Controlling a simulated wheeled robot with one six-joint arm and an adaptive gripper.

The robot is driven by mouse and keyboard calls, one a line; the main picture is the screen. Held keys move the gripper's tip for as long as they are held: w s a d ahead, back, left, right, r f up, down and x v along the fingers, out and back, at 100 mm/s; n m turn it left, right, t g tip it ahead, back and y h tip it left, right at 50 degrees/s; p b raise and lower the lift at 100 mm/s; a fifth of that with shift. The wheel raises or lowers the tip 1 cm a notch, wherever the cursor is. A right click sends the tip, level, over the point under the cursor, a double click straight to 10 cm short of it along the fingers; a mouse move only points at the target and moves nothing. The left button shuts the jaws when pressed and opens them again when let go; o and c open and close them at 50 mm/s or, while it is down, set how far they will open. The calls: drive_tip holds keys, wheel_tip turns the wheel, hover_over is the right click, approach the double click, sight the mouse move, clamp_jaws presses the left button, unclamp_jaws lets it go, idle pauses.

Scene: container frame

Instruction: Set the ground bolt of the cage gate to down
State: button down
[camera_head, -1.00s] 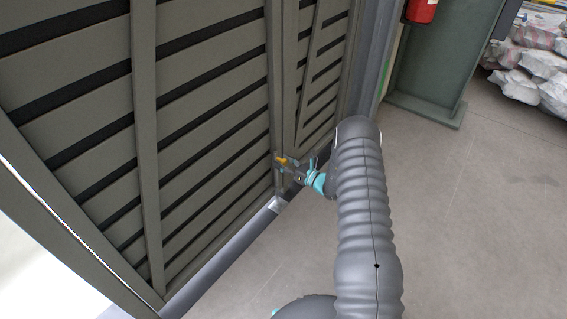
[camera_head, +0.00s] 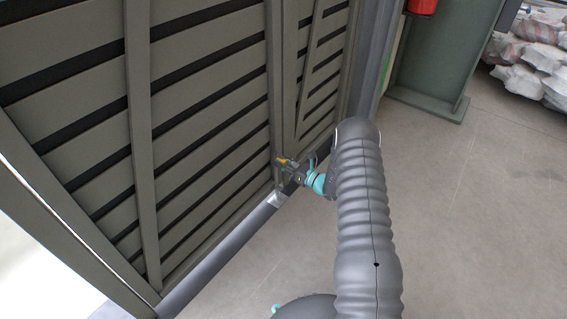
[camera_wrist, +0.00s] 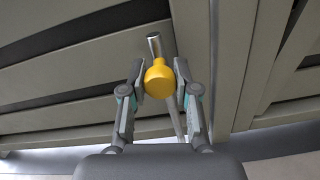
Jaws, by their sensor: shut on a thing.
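The cage gate (camera_head: 200,105) is a grey-green slatted panel filling the left half of the head view. Its ground bolt shows in the wrist view as a yellow round knob (camera_wrist: 158,79) with a metal rod (camera_wrist: 154,45) above it. In the head view the yellow knob (camera_head: 283,160) is small, low on the gate's upright. My gripper (camera_wrist: 158,84) is shut on the bolt's knob, one finger on each side. In the head view my gripper (camera_head: 290,168) is at the gate, partly hidden.
A grey sill bar (camera_head: 215,258) runs along the gate's foot, with a light metal plate (camera_head: 278,199) near the bolt. A green post (camera_head: 430,60) with a red extinguisher (camera_head: 422,5) and pale sacks (camera_head: 535,60) stand right. The floor (camera_head: 480,220) at right is clear.

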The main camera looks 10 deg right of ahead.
drive_tip(key=shift+r, duration=0.1)
drive_tip(key=c, duration=0.8)
unclamp_jaws()
drive_tip(key=v, duration=1.2)
